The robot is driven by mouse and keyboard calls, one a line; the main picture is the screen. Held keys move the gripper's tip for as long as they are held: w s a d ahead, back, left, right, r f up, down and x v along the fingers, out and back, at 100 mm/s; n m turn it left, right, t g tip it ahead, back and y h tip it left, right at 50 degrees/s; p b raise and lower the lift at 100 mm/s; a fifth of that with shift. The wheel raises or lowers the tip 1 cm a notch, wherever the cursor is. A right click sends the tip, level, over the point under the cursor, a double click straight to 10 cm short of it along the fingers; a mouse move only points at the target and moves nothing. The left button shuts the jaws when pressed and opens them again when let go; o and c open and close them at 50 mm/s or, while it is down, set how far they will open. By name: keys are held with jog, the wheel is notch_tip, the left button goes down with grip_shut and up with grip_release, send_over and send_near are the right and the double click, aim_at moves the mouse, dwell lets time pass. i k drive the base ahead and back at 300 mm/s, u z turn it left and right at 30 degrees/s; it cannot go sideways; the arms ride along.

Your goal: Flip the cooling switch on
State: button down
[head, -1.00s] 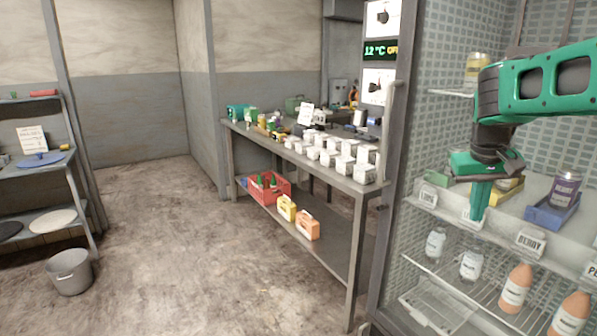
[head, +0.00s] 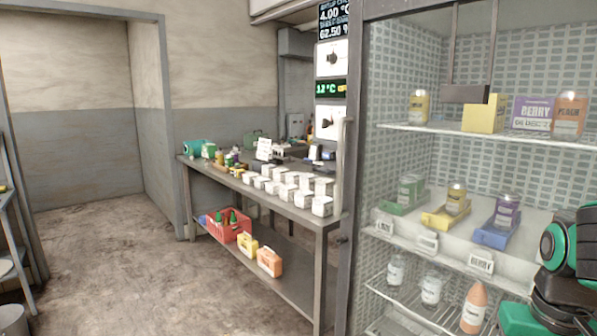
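Two white panels with dark rotary knobs are on the upright post left of the glass cabinet: an upper switch panel (head: 332,58) and a lower switch panel (head: 331,122). I cannot tell which knob is the cooling switch. My gripper (head: 518,319) shows only as a green part at the bottom right, in front of the cabinet's lower shelves and well away from the panels. Its fingers are cut off by the frame edge.
The cabinet's upper shelf (head: 440,130) holds jars and boxes; lower shelves hold jars on coloured trays and bottles. A metal table (head: 328,220) with several white boxes stands left. The floor (head: 130,270) further left is clear.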

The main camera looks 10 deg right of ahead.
aim_at(313, 148)
jog(key=k, duration=0.6)
jog(key=u, duration=0.45)
jog(key=i, duration=1.4)
jog(key=u, duration=0.45)
